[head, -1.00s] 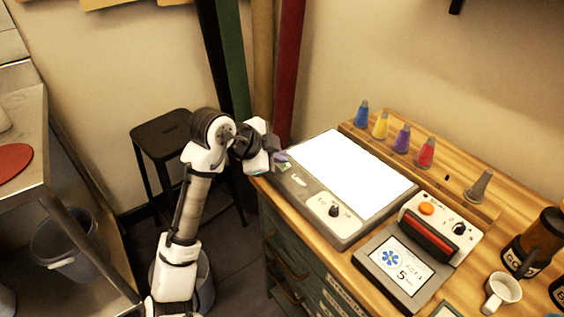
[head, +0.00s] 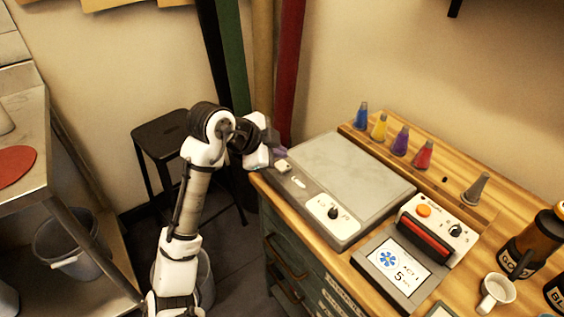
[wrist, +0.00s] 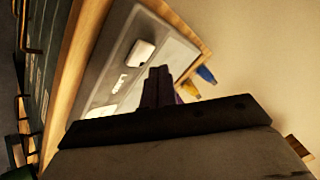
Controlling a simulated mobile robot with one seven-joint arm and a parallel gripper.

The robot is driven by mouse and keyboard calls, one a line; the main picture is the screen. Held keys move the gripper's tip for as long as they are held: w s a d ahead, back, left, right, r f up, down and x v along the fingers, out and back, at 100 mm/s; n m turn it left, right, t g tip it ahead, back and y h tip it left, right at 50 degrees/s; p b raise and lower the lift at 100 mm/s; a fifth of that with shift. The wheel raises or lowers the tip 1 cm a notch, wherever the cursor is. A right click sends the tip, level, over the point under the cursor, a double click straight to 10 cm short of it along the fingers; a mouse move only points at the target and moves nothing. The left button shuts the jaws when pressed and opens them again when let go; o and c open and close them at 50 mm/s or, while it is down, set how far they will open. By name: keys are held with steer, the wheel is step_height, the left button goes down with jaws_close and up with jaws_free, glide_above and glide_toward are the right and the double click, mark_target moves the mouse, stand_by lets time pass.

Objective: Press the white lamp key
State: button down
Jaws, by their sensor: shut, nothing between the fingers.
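The white lamp key (head: 284,167) sits at the left corner of the grey light box (head: 316,228), whose panel is dull grey and unlit. In the wrist view the key (wrist: 140,53) shows as a pale rounded block, uncovered. My gripper (head: 281,152) is shut and empty, with its purple fingers just behind the key in the head view. In the wrist view the fingers (wrist: 158,82) lie to the right of and below the key. They look apart from it, though the exact gap is hard to judge.
The light box has a dial (head: 333,212) on its front strip. Several coloured cones stand on the wooden ledge behind, including a blue one (head: 361,116). A device with a screen (head: 397,268), a control box (head: 436,231) and a white mug (head: 496,293) stand to the right.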

mark_target(278, 167)
steer(key=shift+r+p, duration=1.9)
steer(key=shift+r, duration=0.95)
